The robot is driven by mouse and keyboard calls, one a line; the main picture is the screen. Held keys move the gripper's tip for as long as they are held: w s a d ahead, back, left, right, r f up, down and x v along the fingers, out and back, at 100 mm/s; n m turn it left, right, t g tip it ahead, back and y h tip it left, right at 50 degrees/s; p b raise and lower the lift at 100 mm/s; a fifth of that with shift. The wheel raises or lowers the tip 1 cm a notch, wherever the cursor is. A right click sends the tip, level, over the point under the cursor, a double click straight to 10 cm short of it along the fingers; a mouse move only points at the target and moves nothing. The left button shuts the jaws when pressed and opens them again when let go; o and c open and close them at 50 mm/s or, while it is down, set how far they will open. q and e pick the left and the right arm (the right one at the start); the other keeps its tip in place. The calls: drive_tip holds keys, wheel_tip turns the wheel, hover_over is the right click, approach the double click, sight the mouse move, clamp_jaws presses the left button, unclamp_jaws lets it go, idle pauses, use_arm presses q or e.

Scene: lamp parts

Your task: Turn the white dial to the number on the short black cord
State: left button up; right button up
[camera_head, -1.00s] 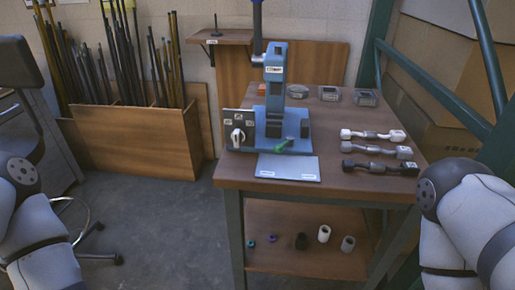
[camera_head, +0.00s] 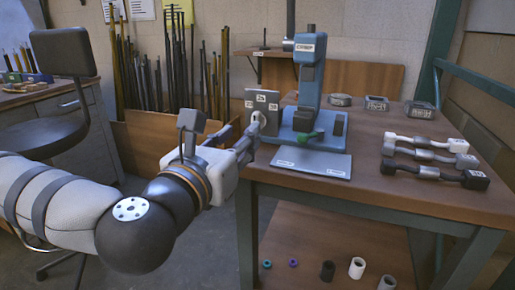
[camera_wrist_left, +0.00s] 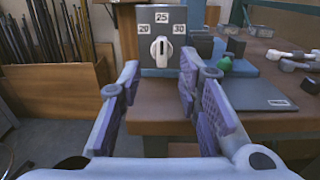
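The white dial (camera_head: 257,121) sits on the front of a grey panel (camera_head: 262,104) at the press's left side. In the left wrist view the dial (camera_wrist_left: 161,52) stands upright under the labels 20, 25 and 30, its narrow end toward 25. My left gripper (camera_head: 247,140) is close in front of the dial. In the wrist view its two fingers (camera_wrist_left: 160,75) are open and empty, with the dial between and beyond them. The black cord (camera_head: 436,173) lies at the table's right, nearest of three cords; its number is not legible. My right gripper is out of view.
A grey plate (camera_head: 312,163) lies at the table's front edge. White (camera_head: 425,142) and grey (camera_head: 431,155) cords lie beyond the black one. Floor left of the table is open.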

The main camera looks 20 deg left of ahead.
sight(254, 119)
use_arm(q)
drive_tip(key=w, duration=0.4)
drive_tip(key=w+b, duration=0.1)
drive_tip(key=w, duration=0.2)
drive_tip(key=shift+d+r, duration=0.2)
drive_tip(key=shift+r, duration=0.1)
clamp_jaws()
